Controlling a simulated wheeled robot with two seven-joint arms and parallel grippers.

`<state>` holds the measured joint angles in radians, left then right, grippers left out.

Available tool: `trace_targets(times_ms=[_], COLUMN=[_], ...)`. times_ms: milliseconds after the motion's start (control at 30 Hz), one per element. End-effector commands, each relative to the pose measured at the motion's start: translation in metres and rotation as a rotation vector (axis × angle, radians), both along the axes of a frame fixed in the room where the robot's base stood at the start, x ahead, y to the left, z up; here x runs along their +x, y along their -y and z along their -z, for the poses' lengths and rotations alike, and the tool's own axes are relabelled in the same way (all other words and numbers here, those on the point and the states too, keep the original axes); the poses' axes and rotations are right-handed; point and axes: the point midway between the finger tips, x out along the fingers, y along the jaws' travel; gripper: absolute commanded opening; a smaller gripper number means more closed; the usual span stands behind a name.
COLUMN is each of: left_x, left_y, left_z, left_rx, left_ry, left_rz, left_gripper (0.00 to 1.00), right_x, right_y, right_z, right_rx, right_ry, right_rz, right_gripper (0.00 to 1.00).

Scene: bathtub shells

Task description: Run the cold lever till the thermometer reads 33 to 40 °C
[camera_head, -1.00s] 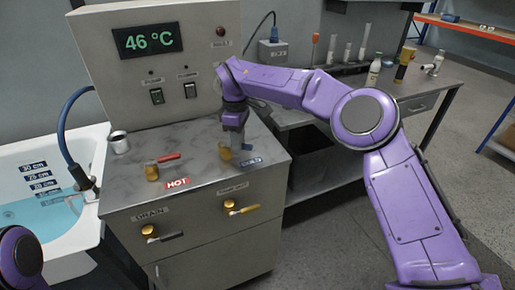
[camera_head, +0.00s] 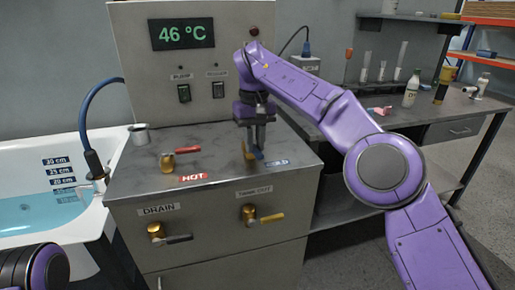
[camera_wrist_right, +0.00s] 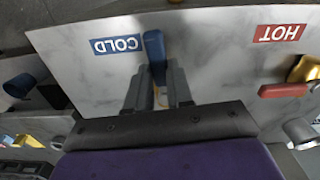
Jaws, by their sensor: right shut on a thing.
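The display (camera_head: 183,34) on the upright panel reads 46 °C. The cold lever (camera_head: 258,154) has a blue handle and a brass base, beside the blue COLD label (camera_head: 276,162) on the cabinet top. My right gripper (camera_head: 256,146) points down over it and is shut on it. In the right wrist view the blue handle (camera_wrist_right: 154,48) sticks out between the two fingers (camera_wrist_right: 157,88). The hot lever (camera_head: 180,156), with a red handle, stands to the left by the HOT label (camera_head: 193,178). Only a rounded part of my left arm shows at bottom left; its gripper is out of view.
The bathtub (camera_head: 40,182) with blue water and depth marks stands at left, a hose (camera_head: 92,105) above its rim. Drain (camera_head: 157,231) and tank-out (camera_head: 250,214) valves jut from the front. A workbench with bottles (camera_head: 411,90) is at right.

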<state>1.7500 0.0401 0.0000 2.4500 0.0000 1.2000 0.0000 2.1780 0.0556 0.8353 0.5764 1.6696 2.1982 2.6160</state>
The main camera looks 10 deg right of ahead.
Motion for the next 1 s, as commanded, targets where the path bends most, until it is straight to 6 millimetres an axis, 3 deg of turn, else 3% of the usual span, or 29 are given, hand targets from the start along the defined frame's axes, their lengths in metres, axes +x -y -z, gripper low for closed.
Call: trace_targets(times_ms=[300,800,833,867,900,1000], left_x=[0.0000,0.0000,0.0000,0.0000,0.0000,0.0000], left_y=[0.0000,0.0000,0.0000,0.0000,0.0000,0.0000], left_z=[0.0092,0.0097,0.0097,0.0097,0.0097,0.0097], left_rx=[0.000,0.000,0.000,0.000,0.000,0.000], left_ry=[0.000,0.000,0.000,0.000,0.000,0.000], left_rz=[0.000,0.000,0.000,0.000,0.000,0.000], left_gripper=[0.43,0.43,0.43,0.43,0.43,0.43], right_x=[-0.0002,-0.0004,-0.0004,-0.0004,-0.0004,-0.0003], right_y=[-0.0045,-0.0050,-0.0050,-0.0050,-0.0049,-0.0048], right_z=[0.0002,-0.0005,-0.0006,-0.0006,-0.0005,-0.0005], right_rx=[0.000,0.000,0.000,0.000,0.000,0.000], right_ry=[0.001,0.000,0.000,0.000,0.000,0.000], right_rz=[0.096,0.113,0.113,0.113,0.112,0.111], right_gripper=[0.00,0.00,0.31,0.41,0.47,0.47])
